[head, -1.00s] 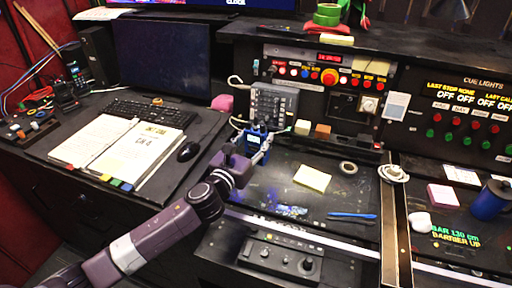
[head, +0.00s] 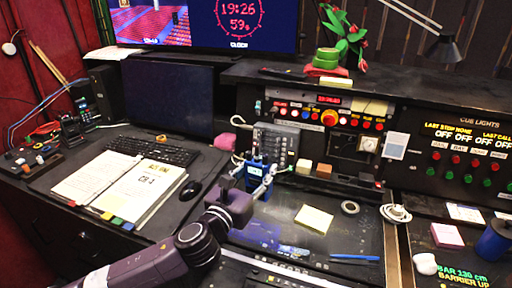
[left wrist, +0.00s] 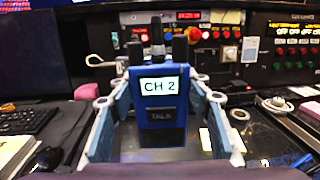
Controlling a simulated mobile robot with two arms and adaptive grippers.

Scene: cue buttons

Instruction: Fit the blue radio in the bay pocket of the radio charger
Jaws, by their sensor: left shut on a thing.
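The blue radio (head: 255,173) is upright in my left gripper (head: 262,176), in front of the console's keypad panel. In the left wrist view the radio (left wrist: 160,112) shows a "CH 2" label and a "TALK" key, with dark stubs on top. The left gripper (left wrist: 160,118) is shut on it, one finger along each side. I cannot surely make out the radio charger. A dark unit with coloured pieces (head: 30,163) and an upright black handset (head: 82,102) stand at the far left of the desk. My right gripper is not in view.
An open binder (head: 120,185), keyboard (head: 152,150) and mouse (head: 190,190) lie on the left desk. A yellow note (head: 314,218), tape ring (head: 350,207) and blue pen (head: 354,257) lie right of the radio. The console (head: 325,105) rises behind it.

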